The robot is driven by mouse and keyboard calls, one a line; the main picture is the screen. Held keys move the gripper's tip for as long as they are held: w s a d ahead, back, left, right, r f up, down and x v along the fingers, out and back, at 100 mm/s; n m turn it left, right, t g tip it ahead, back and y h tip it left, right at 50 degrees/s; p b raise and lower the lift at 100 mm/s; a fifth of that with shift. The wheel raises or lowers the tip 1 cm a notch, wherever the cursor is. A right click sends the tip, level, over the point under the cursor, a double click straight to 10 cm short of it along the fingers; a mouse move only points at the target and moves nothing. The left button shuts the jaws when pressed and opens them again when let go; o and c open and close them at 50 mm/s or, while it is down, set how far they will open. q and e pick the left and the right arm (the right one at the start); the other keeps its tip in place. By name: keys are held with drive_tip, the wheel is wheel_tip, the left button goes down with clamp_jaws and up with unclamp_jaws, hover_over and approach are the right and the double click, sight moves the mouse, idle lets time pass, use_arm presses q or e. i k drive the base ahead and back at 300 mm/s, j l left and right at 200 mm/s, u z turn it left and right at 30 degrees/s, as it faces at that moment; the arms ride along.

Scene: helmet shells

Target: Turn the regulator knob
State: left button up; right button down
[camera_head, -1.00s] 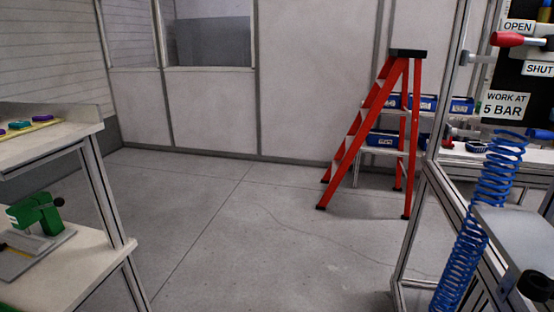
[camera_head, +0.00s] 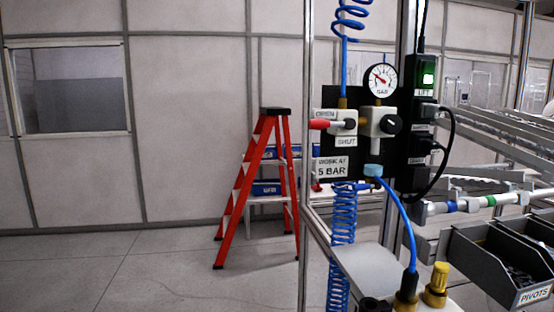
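The black regulator knob (camera_head: 390,124) sits on the front of a pale regulator body (camera_head: 376,120) on a black panel. A round white gauge (camera_head: 381,81) with a red needle is just above it; its numbers are too small to read. A valve with a red handle (camera_head: 320,124) is to the left of the regulator, between labels reading OPEN and SHUT. The handle lies level, pointing left. A label (camera_head: 331,167) reads WORK AT 5 BAR. Neither of my grippers is in view, and nothing touches the knob.
A blue coiled hose (camera_head: 343,215) hangs below the panel, and a blue tube (camera_head: 400,210) runs to brass fittings (camera_head: 406,288). A grey bin labelled PIVOTS (camera_head: 500,262) is at the lower right. A red stepladder (camera_head: 240,195) stands behind on the left. The left floor is clear.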

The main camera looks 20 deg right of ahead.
sight(390, 123)
drive_tip(key=z, duration=1.2)
